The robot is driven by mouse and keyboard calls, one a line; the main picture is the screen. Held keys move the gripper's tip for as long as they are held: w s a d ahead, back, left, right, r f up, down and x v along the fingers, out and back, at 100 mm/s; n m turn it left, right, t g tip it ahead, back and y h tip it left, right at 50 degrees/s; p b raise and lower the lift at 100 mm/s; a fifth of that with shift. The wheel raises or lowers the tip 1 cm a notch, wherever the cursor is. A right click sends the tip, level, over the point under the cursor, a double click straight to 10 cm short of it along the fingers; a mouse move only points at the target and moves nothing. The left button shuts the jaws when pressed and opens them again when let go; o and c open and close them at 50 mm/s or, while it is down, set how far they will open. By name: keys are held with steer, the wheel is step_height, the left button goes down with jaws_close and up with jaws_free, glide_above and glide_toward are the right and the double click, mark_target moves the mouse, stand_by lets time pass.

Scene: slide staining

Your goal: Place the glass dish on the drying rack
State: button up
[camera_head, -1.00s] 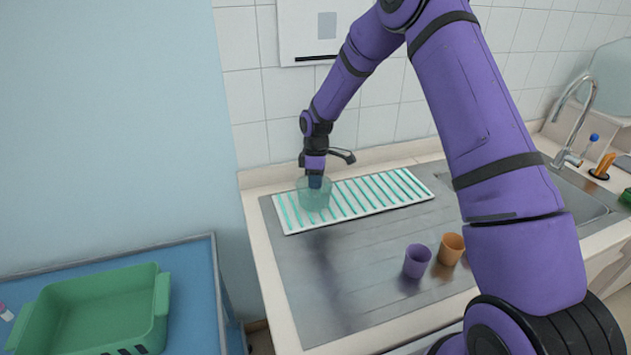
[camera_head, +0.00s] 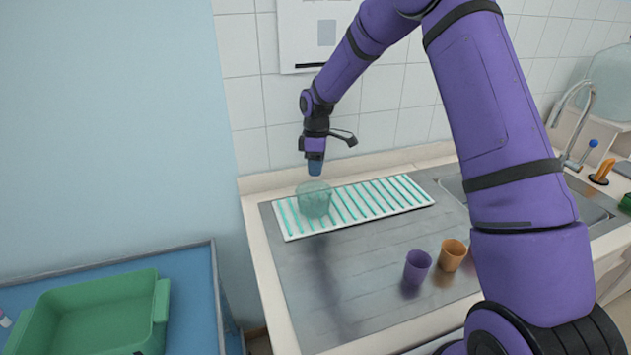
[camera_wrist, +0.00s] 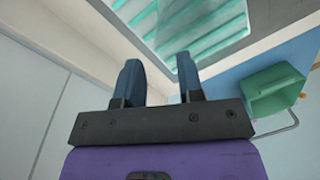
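The glass dish (camera_head: 314,201) is a clear, greenish round vessel. In the head view it stands upright on the left end of the drying rack (camera_head: 378,203), a white tray with teal slats. My gripper (camera_head: 315,168) is just above and behind the dish, apart from it as far as I can see. In the wrist view my gripper (camera_wrist: 160,82) has its two blue fingers spread with nothing between them. The drying rack's slats (camera_wrist: 200,25) show beyond the fingers; the dish is hard to make out there.
A purple cup (camera_head: 417,266) and an orange cup (camera_head: 452,254) stand on the steel drainboard (camera_head: 350,290). The sink and faucet (camera_head: 575,120) are at the right. A green basin (camera_head: 100,312) sits on a blue table at the left. The tiled wall is close behind the rack.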

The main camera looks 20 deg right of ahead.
steer(key=shift+w+d+r, duration=0.1)
steer(key=shift+w+r, duration=0.05)
steer(key=shift+r, duration=1.15)
steer(key=shift+w+r, duration=0.1)
steer(key=shift+r, duration=1.2)
steer(key=s+d+r+m+t+h, duration=0.1)
steer(key=s+r+m+t, duration=0.15)
steer(key=s+r, duration=0.75)
steer(key=s+d+r+m+t, duration=0.1)
steer(key=s+r+m, duration=0.3)
steer(key=s+r, duration=0.65)
steer(key=s+d+r+m+t, duration=0.1)
steer(key=s+m, duration=0.2)
steer(key=s, duration=0.7)
steer(key=s+d+r+m+t, duration=0.1)
steer(key=s+m, duration=0.2)
steer(key=s, duration=0.8)
steer(key=shift+s+d+t, duration=0.2)
steer(key=shift+d+t, duration=0.1)
steer(key=shift+t, duration=0.05)
steer(key=shift+m, duration=0.25)
